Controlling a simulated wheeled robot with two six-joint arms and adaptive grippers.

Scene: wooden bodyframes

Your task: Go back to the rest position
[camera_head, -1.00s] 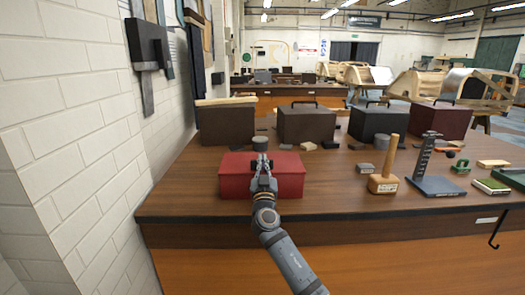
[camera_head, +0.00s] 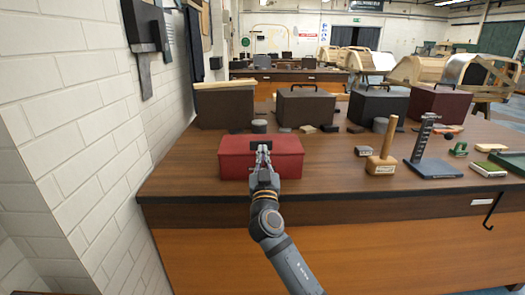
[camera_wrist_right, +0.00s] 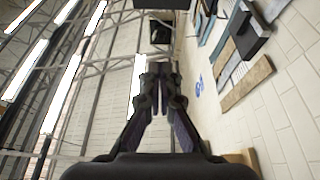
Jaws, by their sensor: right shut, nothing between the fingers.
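My right gripper (camera_head: 263,149) is shut and empty. In the head view its fingers overlap the front and lid edge of the red box (camera_head: 232,162) on the wooden workbench; I cannot tell how far apart they are. My right arm comes in from the bottom of the picture. In the right wrist view the closed fingers (camera_wrist_right: 160,78) point towards the ceiling and wall, with nothing between them. My left gripper is not in view.
The workbench (camera_head: 330,185) holds a wooden mallet (camera_head: 383,160), a dark upright tool on a blue base (camera_head: 430,168), and several toolboxes at the back (camera_head: 306,108). A white brick wall (camera_head: 75,120) stands on the left. The bench's front edge faces me.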

